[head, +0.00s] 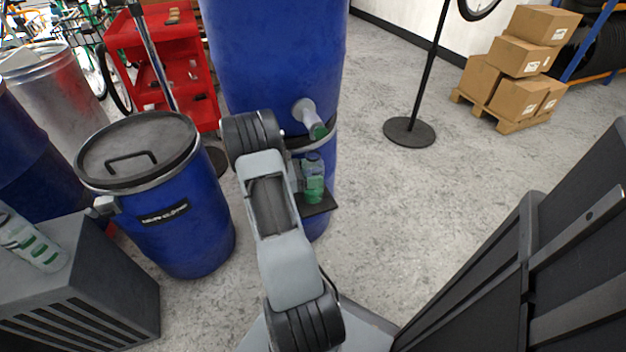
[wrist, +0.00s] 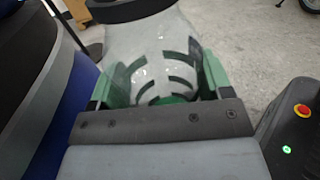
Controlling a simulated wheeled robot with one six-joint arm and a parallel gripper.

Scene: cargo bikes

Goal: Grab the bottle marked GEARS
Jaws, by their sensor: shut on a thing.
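My gripper (wrist: 155,85) is shut on a clear bottle (wrist: 150,55), with a green finger on each side of it in the wrist view. Dark bands and some green show through the bottle's wall. No GEARS lettering can be read. My arm hides part of the gripper.
A lidded blue drum (head: 190,225) stands left, near a grey box (head: 90,290) with another clear, green-marked bottle (head: 32,243). Dark panels (head: 540,260) stand right. Floor (head: 420,185) is clear between.

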